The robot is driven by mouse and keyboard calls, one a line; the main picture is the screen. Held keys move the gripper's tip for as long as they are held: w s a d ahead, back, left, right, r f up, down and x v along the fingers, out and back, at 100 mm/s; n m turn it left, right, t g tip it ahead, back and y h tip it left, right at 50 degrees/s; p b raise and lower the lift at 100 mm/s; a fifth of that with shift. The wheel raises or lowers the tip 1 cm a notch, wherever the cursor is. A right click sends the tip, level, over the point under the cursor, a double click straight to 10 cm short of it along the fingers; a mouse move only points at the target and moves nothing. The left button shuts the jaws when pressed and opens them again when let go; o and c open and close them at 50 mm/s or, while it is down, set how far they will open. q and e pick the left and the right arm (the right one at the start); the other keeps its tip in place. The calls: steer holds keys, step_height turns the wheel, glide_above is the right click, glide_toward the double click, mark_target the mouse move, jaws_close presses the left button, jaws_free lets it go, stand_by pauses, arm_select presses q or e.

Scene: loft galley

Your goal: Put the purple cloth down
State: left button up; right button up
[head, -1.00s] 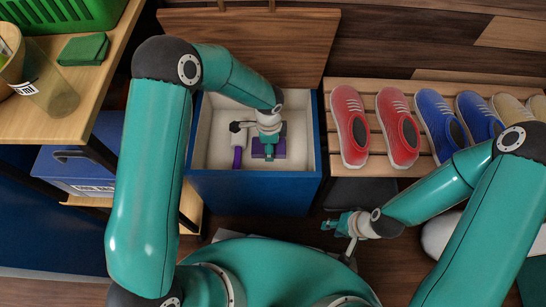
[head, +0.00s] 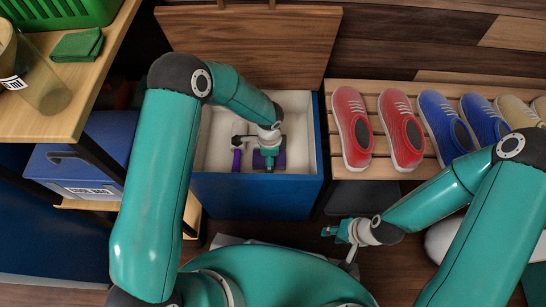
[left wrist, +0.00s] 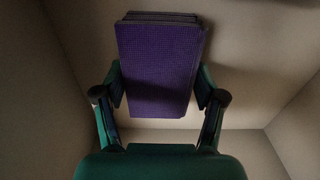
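The purple cloth (head: 281,157) is inside the open blue box (head: 257,196), between the fingers of my left gripper (head: 268,160), which partly covers it from above. In the left wrist view the cloth (left wrist: 160,65) looks like a folded, layered pad. A finger of my left gripper (left wrist: 160,92) lies against each of its two sides, and pale box walls surround it. Whether the cloth touches the box floor cannot be told. My right gripper (head: 332,231) is empty, low in front of the shoe rack; its finger opening is not clear.
A purple-and-grey item (head: 238,150) lies in the box left of the cloth. The box's wooden lid (head: 250,40) stands open behind. Red and blue shoes sit on a slatted rack (head: 345,172) at right. A wooden shelf (head: 100,85) with a green crate (head: 65,12) stands at left.

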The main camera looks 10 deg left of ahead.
arm_select(q)
steer(key=shift+o, duration=0.9)
steer(key=shift+r, duration=0.1)
steer(key=shift+r, duration=0.25)
step_height(320, 180, up, 12)
steer(key=p, duration=0.4)
steer(key=shift+f+p, duration=0.15)
steer(key=shift+p, duration=0.15)
